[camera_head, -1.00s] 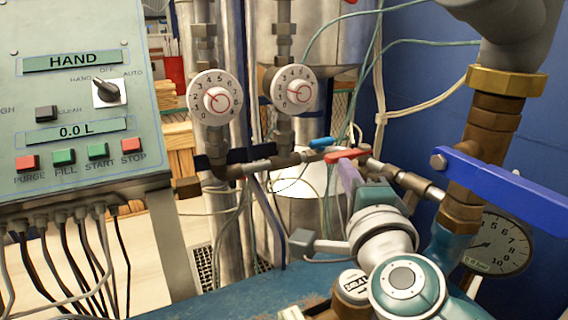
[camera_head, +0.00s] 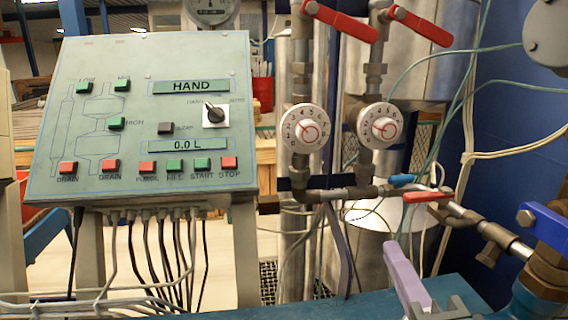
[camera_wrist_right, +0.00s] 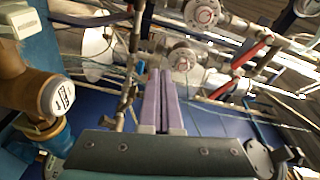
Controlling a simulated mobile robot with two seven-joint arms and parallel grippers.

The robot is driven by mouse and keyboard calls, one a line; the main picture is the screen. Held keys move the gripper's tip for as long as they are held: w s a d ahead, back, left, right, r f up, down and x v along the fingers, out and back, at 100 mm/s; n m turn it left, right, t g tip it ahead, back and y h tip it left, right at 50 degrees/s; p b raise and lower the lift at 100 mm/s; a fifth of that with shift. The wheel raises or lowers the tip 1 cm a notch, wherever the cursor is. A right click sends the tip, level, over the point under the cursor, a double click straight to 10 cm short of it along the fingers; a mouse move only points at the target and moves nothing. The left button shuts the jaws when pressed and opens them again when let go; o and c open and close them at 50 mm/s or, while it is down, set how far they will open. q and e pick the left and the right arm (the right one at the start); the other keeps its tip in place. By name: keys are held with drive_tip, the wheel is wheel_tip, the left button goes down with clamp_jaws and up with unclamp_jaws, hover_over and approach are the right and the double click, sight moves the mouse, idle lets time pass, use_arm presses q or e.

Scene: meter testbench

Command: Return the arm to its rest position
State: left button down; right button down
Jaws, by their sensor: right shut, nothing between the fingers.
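My right gripper (camera_head: 402,268) shows at the bottom of the head view, right of centre, with pale purple fingers pointing up. In the right wrist view its two long purple fingers (camera_wrist_right: 156,97) lie side by side, shut with nothing between them. In the head view the fingers appear in front of and below the red-handled valve (camera_head: 427,196); whether they touch any pipe cannot be told, but no contact shows. Most of the right arm is outside the head view. My left gripper is not in view.
A control panel (camera_head: 105,130) reading HAND and 0.0 L stands left, cables hanging below. Two white dials (camera_head: 307,128) (camera_head: 379,127) sit on pipes with red levers (camera_head: 341,22) above. A blue lever (camera_head: 546,226) juts in at right. A blue bench surface (camera_head: 300,308) runs along the bottom.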

drive_tip(key=s+a+f+n+g+y, duration=0.45)
drive_tip(key=s+n+g+y, duration=0.3)
drive_tip(key=n, duration=0.65)
drive_tip(key=s+d+f+n+g+h, duration=0.2)
drive_tip(key=s+d+n+g+h, duration=0.5)
drive_tip(key=s, duration=0.6)
wheel_tip(320, 180, up, 32)
drive_tip(key=d+m+y+p, duration=0.1)
drive_tip(key=m+p, duration=0.1)
drive_tip(key=p, duration=2.9)
drive_tip(key=shift+s+d+p, duration=0.3)
drive_tip(key=shift+s, duration=0.1)
